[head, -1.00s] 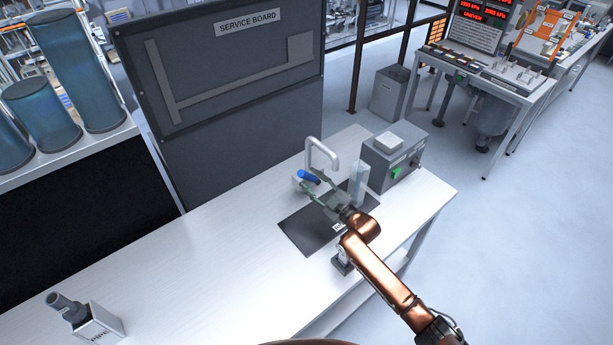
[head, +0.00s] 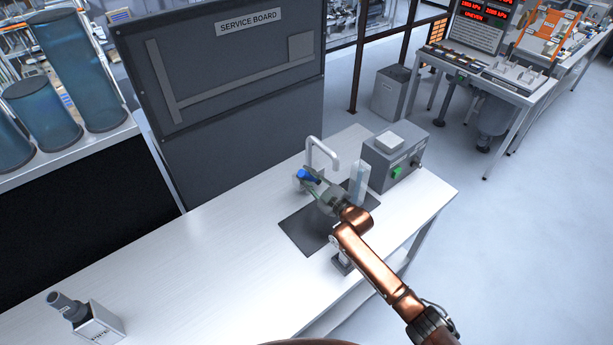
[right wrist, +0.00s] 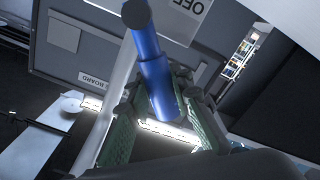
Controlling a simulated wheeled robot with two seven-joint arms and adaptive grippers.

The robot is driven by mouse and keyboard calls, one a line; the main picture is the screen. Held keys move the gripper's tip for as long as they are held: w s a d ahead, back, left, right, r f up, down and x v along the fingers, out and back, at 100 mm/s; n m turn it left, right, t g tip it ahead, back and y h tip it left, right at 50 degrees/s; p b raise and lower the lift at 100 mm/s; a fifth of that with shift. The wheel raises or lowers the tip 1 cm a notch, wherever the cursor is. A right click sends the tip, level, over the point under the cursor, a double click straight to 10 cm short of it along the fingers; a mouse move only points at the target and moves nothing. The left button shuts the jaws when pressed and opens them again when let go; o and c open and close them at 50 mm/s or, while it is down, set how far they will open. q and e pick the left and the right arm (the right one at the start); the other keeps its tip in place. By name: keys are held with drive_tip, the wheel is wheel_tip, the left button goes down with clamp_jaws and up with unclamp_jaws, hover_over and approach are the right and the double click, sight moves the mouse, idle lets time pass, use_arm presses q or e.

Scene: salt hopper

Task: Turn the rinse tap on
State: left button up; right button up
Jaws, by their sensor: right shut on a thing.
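The rinse tap is a white curved spout (head: 321,146) standing on the bench behind a dark sink mat. Its blue lever handle (head: 306,176) shows just left of the spout base. My right gripper (head: 313,186) reaches in from the lower right and is at the blue handle. In the right wrist view the blue handle (right wrist: 154,75) runs down between the green-padded fingers (right wrist: 160,125), which are shut on it. A label reading "OFF" (right wrist: 185,10) shows behind the handle, partly cut off. My left gripper is not in view.
A grey box with a green button (head: 392,160) stands right of the sink, and a clear upright container (head: 358,180) stands close to my right gripper. The dark service board (head: 230,60) rises behind. The bench's left half is mostly clear.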

sight(309, 161)
clamp_jaws()
drive_tip(key=shift+w+d+r+m, duration=0.3)
drive_tip(key=shift+d+m, duration=0.1)
drive_tip(key=shift+m, duration=0.45)
drive_tip(key=shift+w+d+r+m, duration=0.3)
drive_tip(key=shift+d+m, duration=0.1)
drive_tip(key=shift+m, duration=0.45)
drive_tip(key=shift+w+d+r+m, duration=0.1)
drive_tip(key=shift+w+d+m, duration=0.3)
drive_tip(key=shift+m, duration=0.5)
drive_tip(key=shift+w+d+r+m, duration=0.1)
drive_tip(key=shift+w+d+m, duration=0.1)
drive_tip(key=shift+d+m, duration=0.5)
drive_tip(key=shift+a+m, duration=0.15)
drive_tip(key=shift+m, duration=0.15)
drive_tip(key=o, duration=0.8)
unclamp_jaws()
